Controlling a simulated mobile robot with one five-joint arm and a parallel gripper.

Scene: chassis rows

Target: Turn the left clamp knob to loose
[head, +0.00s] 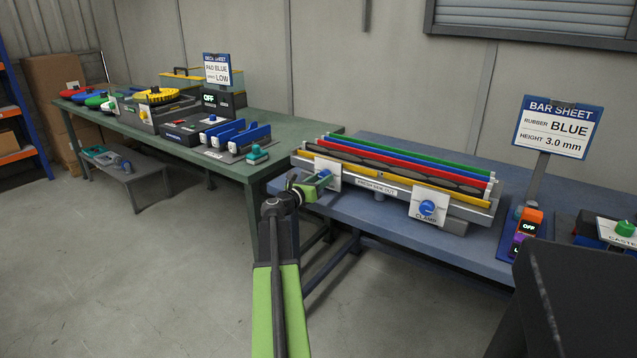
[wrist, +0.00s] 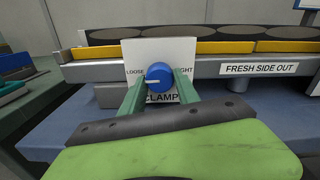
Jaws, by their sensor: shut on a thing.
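The left clamp knob (wrist: 159,73) is blue with a white pointer line. In the wrist view it sits on a white plate (wrist: 150,50) marked LOOSE at left, a partly hidden word ending in "GHT" at right, and CLAMP below. The pointer line lies nearly level and points left, to the LOOSE side. My gripper (wrist: 159,86) has its green fingers on both sides of the knob and is shut on it. In the head view my gripper (head: 312,188) reaches the left plate (head: 333,171) on the fixture's front; the knob is mostly hidden there.
A second blue clamp knob (head: 427,208) is on the fixture's right. The fixture (head: 375,188) holds coloured bars and stands on a blue table (head: 375,215). A bar sheet sign (head: 557,127) stands at right.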

